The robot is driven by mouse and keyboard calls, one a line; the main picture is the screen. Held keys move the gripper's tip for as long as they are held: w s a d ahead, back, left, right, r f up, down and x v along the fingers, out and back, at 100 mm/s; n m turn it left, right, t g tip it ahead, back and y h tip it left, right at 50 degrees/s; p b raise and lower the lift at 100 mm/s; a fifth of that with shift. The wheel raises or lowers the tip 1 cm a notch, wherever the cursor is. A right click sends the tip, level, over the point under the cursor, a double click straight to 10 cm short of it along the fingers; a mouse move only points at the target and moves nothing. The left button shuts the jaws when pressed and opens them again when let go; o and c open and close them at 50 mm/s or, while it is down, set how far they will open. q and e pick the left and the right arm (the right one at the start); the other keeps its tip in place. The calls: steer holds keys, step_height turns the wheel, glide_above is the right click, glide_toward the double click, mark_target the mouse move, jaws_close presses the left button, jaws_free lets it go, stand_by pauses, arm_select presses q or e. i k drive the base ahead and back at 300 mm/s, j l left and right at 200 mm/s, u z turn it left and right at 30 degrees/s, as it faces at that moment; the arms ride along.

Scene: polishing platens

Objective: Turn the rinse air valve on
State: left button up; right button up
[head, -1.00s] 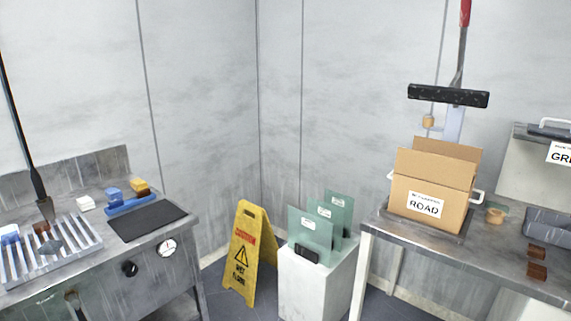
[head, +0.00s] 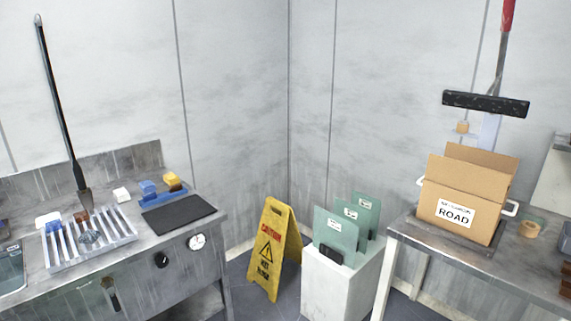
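The front panel of the left metal bench (head: 185,281) carries a round black knob (head: 161,260) and a white-faced round gauge (head: 197,242). A dark handle-like part (head: 110,293) hangs or sticks out further left on the same panel. No label is readable there, so I cannot tell for certain which of these is the rinse air valve or how it is set. Neither of my grippers is in view.
On the left bench are a slatted rack (head: 66,250), a black mat (head: 178,214) and a blue tray (head: 162,196). A yellow caution sign (head: 268,247) and a white pedestal (head: 328,287) stand on the floor. A ROAD box (head: 428,205) sits on the right table (head: 455,274).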

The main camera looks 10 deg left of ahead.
mark_target(114, 300)
steer(key=j+u, duration=0.4)
steer(key=i+j+u, duration=0.15)
steer(key=u, duration=0.2)
steer(key=i+j+u, duration=0.15)
steer(key=u, duration=0.25)
steer(key=j, duration=0.1)
